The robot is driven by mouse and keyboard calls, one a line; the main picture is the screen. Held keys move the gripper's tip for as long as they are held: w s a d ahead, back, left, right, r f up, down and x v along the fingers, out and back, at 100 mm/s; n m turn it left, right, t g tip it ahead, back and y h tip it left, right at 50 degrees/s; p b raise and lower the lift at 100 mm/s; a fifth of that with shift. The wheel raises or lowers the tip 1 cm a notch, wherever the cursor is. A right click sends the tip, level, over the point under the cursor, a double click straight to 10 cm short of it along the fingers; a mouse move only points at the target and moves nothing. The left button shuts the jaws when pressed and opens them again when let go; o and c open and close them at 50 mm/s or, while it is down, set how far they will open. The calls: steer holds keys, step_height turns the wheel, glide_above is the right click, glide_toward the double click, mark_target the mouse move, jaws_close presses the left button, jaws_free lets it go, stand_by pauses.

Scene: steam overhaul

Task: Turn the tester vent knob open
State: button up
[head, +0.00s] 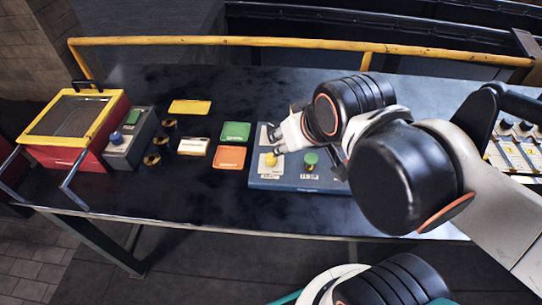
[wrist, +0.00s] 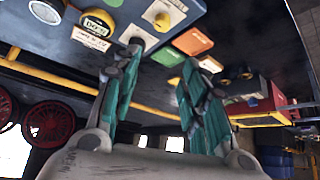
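I cannot read which knob is the vent. My gripper (head: 276,140) is over the panel's back left part, behind the yellow knob. In the wrist view my gripper (wrist: 162,55) has its teal fingers apart, with nothing seen between them. One fingertip is close to a pale plate (wrist: 137,35) on the panel and partly covers it; contact is unclear. The yellow knob (wrist: 163,20) shows beyond the fingertips. My arm hides the panel's back right part.
Left of the panel lie green (head: 235,132), orange (head: 229,158), white (head: 194,147) and yellow (head: 190,107) cards. A grey box with a blue knob (head: 116,138) stands beside a red case (head: 72,158). A yellow rail (head: 230,41) runs behind the table.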

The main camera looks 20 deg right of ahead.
steer(key=shift+o, duration=1)
